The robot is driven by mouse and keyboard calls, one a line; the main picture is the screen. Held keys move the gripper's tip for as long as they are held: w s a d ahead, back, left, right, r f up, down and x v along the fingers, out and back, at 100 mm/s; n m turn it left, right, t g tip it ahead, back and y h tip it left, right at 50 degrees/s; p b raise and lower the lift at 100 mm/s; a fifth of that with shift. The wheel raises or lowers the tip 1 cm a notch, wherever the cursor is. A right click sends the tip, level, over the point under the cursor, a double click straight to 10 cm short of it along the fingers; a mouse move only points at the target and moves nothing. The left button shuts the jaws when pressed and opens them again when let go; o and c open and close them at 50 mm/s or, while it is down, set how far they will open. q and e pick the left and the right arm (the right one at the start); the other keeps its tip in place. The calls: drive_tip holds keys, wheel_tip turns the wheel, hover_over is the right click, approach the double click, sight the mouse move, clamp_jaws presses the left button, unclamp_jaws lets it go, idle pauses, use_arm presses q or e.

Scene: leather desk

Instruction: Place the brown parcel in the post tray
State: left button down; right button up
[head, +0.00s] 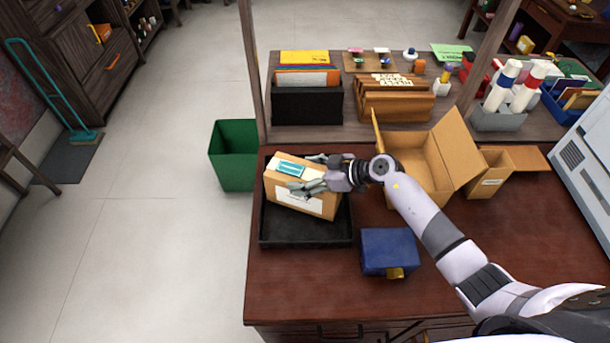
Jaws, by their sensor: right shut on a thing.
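The brown parcel (313,203) is a cardboard box with a white label on its side and a teal label on top. My right gripper (306,174) is shut on the parcel from its right side, fingers across its top. The parcel is tilted and over the black post tray (305,234), near its back. I cannot tell whether its underside touches the tray floor. The tray lies at the left edge of the desk, and its front part is bare. My left gripper is not in view.
A blue box (389,248) sits right of the tray. An open cardboard box (419,168) stands behind my right arm, with a smaller carton (486,180) beside it. A green bin (233,157) stands left of the desk (304,295). The desk front is clear.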

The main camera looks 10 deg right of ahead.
drive_tip(key=shift+w+f, duration=0.1)
drive_tip(key=shift+f, duration=0.15)
drive_tip(key=o, duration=2)
drive_tip(key=shift+f, duration=0.15)
drive_tip(key=shift+c, duration=0.2)
drive_tip(key=v, duration=1.2)
drive_tip(key=shift+b, duration=0.35)
